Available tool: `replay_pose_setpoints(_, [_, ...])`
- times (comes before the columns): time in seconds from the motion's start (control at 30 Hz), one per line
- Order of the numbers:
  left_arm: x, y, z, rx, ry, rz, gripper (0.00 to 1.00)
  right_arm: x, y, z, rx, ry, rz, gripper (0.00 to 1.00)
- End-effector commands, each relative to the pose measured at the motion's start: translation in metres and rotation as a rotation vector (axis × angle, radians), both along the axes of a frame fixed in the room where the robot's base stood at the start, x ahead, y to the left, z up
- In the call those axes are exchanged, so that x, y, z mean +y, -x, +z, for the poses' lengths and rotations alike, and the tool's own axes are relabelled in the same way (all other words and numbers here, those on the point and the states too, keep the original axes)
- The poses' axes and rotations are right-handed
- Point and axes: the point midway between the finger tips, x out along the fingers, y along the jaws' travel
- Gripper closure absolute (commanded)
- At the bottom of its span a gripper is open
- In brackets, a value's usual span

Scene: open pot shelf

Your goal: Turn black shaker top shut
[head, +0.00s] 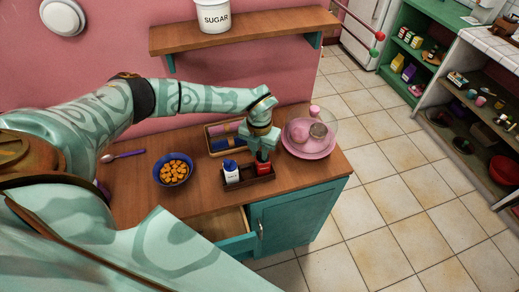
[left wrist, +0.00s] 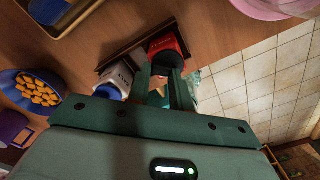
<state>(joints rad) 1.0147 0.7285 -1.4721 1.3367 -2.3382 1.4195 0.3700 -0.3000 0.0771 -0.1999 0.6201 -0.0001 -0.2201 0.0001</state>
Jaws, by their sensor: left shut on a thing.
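A red shaker (head: 263,169) stands in a small dark wooden tray (head: 262,180) on the counter. My left gripper (head: 262,156) comes down on it from above and is shut on its black top (left wrist: 166,60). In the left wrist view the red body (left wrist: 165,42) shows beyond the fingers, and the fingers hide part of the top. A white shaker with a blue top (head: 231,172) stands to the left in the same tray. It also shows in the left wrist view (left wrist: 118,78). My right gripper is not in view.
A blue bowl of orange pieces (head: 173,171) is left of the tray. A box with rolled cloths (head: 216,142) is behind it. A pink plate with a glass cover (head: 310,138) is at right. A drawer (head: 229,225) stands open below. A purple spoon (head: 123,155) lies far left.

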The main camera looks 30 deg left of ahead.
Motion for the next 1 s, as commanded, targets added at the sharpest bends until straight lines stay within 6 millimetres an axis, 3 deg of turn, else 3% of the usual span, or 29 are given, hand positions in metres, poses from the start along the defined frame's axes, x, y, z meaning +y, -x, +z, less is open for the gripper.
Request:
replay_pose_setpoints(0.3, [0.0007, -0.0013, 0.0004, 0.0, 0.0, -0.133, 1.0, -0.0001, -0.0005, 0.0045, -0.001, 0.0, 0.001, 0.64])
replay_pose_setpoints(0.83, [0.0008, -0.0017, 0.0001, -0.001, 0.0, -0.16, 1.0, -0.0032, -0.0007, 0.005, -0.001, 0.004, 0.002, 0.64])
replay_pose_setpoints(0.87, [0.0008, -0.0018, 0.0001, -0.001, 0.0, -0.16, 0.73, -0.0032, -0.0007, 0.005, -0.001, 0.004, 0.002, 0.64])
replay_pose_setpoints(0.9, [0.0008, -0.0018, 0.0001, -0.001, 0.0, -0.16, 0.62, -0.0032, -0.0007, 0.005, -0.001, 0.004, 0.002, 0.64])
replay_pose_setpoints(0.93, [0.0009, -0.0017, 0.0001, -0.001, 0.0, -0.16, 0.56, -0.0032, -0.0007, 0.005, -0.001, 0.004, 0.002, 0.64])
replay_pose_setpoints(1.0, [0.0009, -0.0017, 0.0001, -0.001, 0.0, -0.16, 0.56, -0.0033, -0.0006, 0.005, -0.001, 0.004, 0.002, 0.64])
